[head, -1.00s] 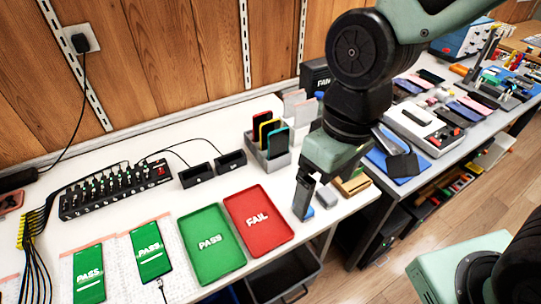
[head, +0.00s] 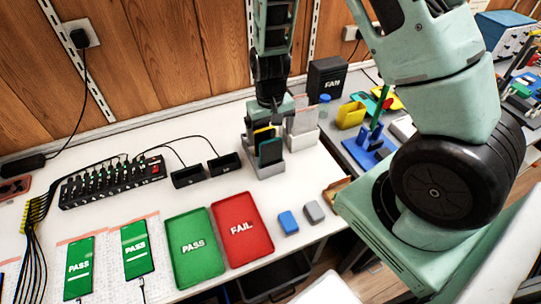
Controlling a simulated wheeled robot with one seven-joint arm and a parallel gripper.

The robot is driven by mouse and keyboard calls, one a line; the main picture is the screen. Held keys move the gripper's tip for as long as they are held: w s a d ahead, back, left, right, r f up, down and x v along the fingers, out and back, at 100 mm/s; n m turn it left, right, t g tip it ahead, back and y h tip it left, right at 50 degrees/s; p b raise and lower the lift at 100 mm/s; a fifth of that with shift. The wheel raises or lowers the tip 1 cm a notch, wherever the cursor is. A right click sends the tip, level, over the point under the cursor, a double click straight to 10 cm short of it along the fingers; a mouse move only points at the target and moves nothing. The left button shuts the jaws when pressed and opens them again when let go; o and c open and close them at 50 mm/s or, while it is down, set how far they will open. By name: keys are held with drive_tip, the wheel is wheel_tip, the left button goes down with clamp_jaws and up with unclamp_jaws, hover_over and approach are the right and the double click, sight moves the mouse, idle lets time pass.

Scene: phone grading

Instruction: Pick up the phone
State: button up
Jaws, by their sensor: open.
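A grey rack (head: 265,172) stands near the back of the white bench and holds upright phones. A dark phone with a teal edge (head: 270,152) stands at its front. A yellow-edged phone (head: 263,134) stands behind it, partly hidden by my gripper. My gripper (head: 267,122) is open and points down right over the rack, at the tops of the phones. I cannot tell whether a phone is between the fingers. Two more phones showing green PASS screens, one at far left (head: 79,268) and one beside it (head: 138,248), lie on white mats.
A green PASS tray (head: 194,270) and a red FAIL tray (head: 240,256) lie at the front. A blue block (head: 288,222) and a grey block (head: 314,212) lie to their right. Two black holders (head: 192,177) stand left of the rack. A black FAN box (head: 327,78) stands behind.

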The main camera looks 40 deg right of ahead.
sight(271, 149)
wheel_tip(271, 149, down, 4)
drive_tip(key=shift+r, duration=0.1)
drive_tip(key=shift+w+d+f+p, duration=0.15)
drive_tip(key=shift+f+p, duration=0.4)
drive_tip(key=shift+f, duration=0.45)
drive_tip(key=shift+d+f+p, duration=0.1)
drive_tip(key=shift+f+p, duration=0.45)
drive_tip(key=shift+f, duration=1.05)
drive_tip(key=c, duration=1.2)
